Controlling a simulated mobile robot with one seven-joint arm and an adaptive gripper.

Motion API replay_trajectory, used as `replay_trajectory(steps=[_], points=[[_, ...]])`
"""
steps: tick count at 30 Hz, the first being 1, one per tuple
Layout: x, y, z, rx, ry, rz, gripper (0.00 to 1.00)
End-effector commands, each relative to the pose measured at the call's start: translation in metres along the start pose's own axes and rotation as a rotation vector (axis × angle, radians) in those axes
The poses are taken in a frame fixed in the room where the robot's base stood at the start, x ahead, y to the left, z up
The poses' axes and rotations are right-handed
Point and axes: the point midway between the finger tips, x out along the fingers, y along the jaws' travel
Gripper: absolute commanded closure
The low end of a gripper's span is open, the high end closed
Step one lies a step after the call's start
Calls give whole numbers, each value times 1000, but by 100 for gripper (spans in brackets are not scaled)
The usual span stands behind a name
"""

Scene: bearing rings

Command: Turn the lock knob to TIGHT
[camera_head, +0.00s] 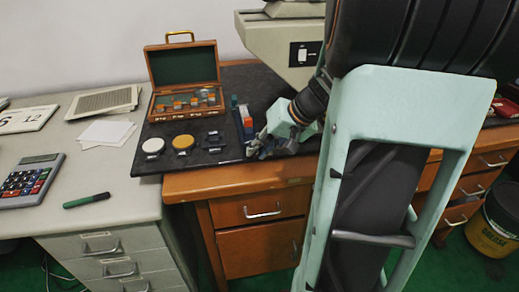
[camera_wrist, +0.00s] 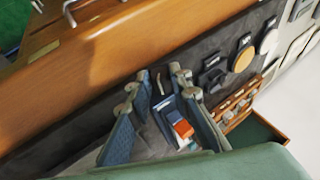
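My gripper (camera_head: 262,147) is low over the front part of the dark mat in the head view. In the wrist view my gripper (camera_wrist: 155,82) has its two fingers apart, with a gap between them. A small dark upright piece (camera_wrist: 159,86) shows in that gap; I cannot tell whether it is the lock knob or whether a finger touches it. No TIGHT marking is readable. A small blue and orange item (camera_head: 246,124) is just behind the gripper; it also shows beyond the gap in the wrist view (camera_wrist: 181,126).
An open wooden case (camera_head: 185,105) stands at the mat's back left. A white disc (camera_head: 153,146) and an orange disc (camera_head: 183,142) are in front of it. A beige machine (camera_head: 270,38) is behind my arm. A calculator (camera_head: 32,180) and marker (camera_head: 86,200) lie on the left desk.

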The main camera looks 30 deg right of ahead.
Motion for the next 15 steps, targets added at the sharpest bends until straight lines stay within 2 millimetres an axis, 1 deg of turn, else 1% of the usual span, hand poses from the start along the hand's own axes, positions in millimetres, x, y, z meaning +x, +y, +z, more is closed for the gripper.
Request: replay_trajectory(steps=[1, 3, 15], points=[[0, 0, 0, 0, 0, 0, 74], [0, 0, 0, 0, 0, 0, 66], [-1, -1, -1, -4, 0, 9, 66]])
